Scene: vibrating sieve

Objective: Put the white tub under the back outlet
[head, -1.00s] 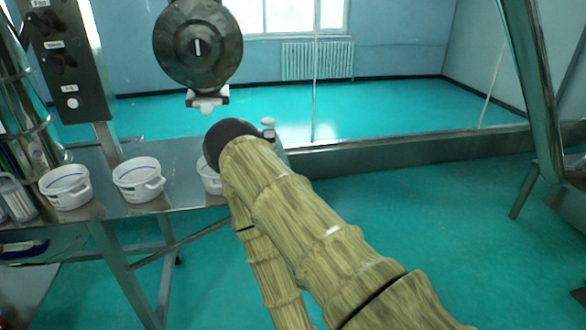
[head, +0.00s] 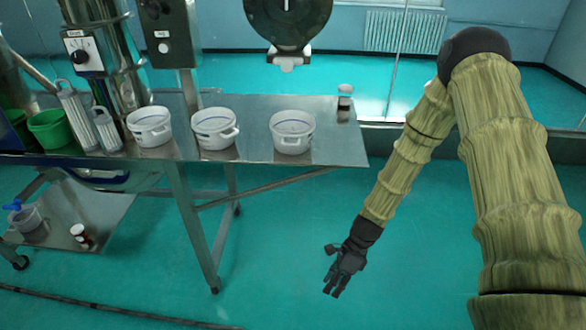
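Three white tubs with side handles stand upright in a row on the steel table: a left one (head: 149,127), a middle one (head: 214,129) and a right one (head: 291,132) nearest the table's right end. The frames do not single out one of them. My gripper (head: 333,291) hangs pointing down in front of the table's right end, over the green floor, apart from every tub. It holds nothing that I can see, and its finger gap is too small to judge. The sieve's shiny steel body (head: 103,50) is partly in view at upper left; I cannot make out a back outlet.
The steel table (head: 345,150) also bears a small jar (head: 345,97), clear scoop-like items (head: 76,116) and a green bucket (head: 52,129). A lower shelf (head: 95,212) holds a grey jug (head: 26,220) and a small bottle (head: 80,236).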

